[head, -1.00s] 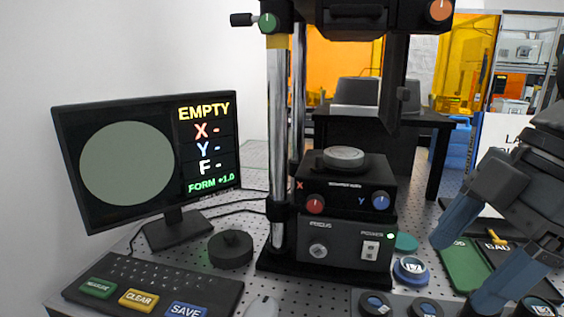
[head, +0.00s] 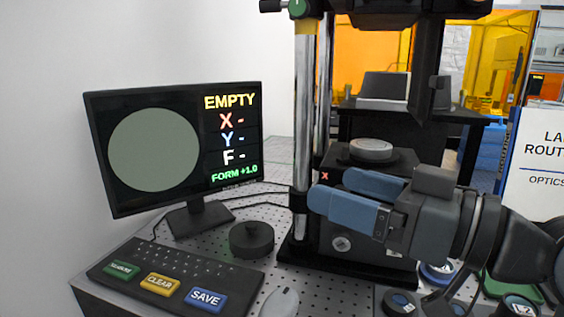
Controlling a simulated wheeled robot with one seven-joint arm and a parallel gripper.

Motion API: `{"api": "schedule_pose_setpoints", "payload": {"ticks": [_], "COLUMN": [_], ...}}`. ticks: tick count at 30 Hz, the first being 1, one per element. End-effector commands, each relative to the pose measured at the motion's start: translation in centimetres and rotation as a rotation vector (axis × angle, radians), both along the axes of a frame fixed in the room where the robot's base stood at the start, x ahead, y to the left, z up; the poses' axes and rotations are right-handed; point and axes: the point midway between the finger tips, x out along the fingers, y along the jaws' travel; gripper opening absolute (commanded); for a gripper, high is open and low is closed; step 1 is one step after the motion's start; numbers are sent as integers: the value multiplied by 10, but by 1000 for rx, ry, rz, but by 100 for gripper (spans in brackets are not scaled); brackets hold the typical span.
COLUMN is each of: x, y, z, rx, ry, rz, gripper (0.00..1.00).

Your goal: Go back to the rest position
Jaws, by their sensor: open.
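My gripper (head: 325,190) is in front of the interferometer's control box, its two blue fingers pointing left and apart. Nothing shows between them. The gripper and wrist hide most of the box's front, including the knobs and power switch. The interferometer's round stage (head: 371,150) sits on top of the box and looks bare. The monitor (head: 153,150) at left reads EMPTY, with dashes for X, Y and F, and FORM +1.0.
A keyboard (head: 130,262) with green, yellow and blue keys lies at front left. A mouse (head: 281,302) and a black round knob (head: 252,239) are near it. Round optics (head: 402,303) sit at front right. A chrome column (head: 305,110) stands left of the box.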

Motion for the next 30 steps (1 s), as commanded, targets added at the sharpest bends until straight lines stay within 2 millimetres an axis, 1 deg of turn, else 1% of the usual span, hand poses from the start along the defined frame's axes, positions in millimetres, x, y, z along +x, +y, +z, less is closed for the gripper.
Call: {"api": "schedule_pose_setpoints", "payload": {"ticks": [1,3,5,8,11,14,17,18,20,21,23,24,26,29,30], "x": [0,1,1,-2,-10,-22,-39,-48,-62,-72,-89,-100,-117,-148,-161], "y": [2,-1,-4,-11,-18,-26,-35,-38,-43,-47,-53,-56,-62,-71,-75], "z": [-10,-20,-30,-52,-79,-109,-141,-154,-174,-186,-204,-215,-230,-252,-261], "rx": [65,141,200,283,349,391,414,416,415,409,395,383,358,308,284], "ry": [16,32,48,80,117,156,193,208,228,240,258,268,278,295,299], "rz": [-37,-98,-153,-247,-343,-441,-537,-575,-629,-666,-716,-745,-787,-848,-869], "gripper": [83,83,83,83,83,83,83,83,83,83,83,83,83,83,83]}}
